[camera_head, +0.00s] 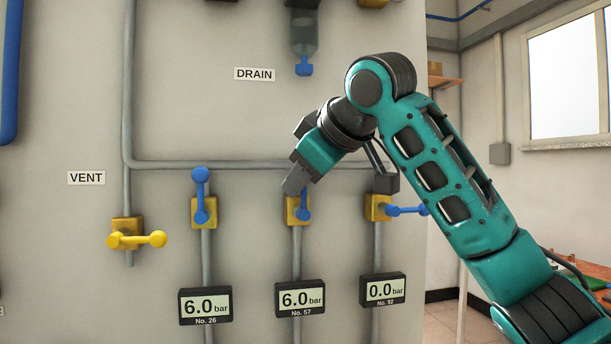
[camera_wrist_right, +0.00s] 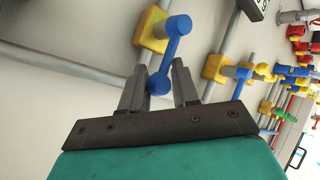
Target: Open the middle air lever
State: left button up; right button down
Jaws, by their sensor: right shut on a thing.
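The middle air lever (camera_head: 304,205) is blue and sits on a yellow valve block (camera_head: 291,212) above a 6.0 bar gauge (camera_head: 300,298). It stands roughly upright along its pipe, its upper end hidden by my right gripper (camera_head: 297,186). In the right wrist view the middle lever (camera_wrist_right: 173,50) has its knobbed end between the two fingers of my right gripper (camera_wrist_right: 160,76), which is shut on it. My left gripper is not in view.
The left lever (camera_head: 200,195) points up above a 6.0 bar gauge (camera_head: 205,305). The right lever (camera_head: 408,210) lies sideways, close to my right arm, above a 0.0 bar gauge (camera_head: 384,289). A yellow vent lever (camera_head: 137,240) is at far left. A pipe (camera_head: 250,166) runs above.

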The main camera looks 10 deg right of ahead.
dwell(0.4)
jog(key=c, duration=0.9)
grip_release()
jog(key=shift+d, duration=0.1)
jog(key=shift+s, duration=0.1)
jog(key=b+v, duration=0.1)
jog(key=v, duration=1.1)
jog(key=shift+s+r, duration=0.25)
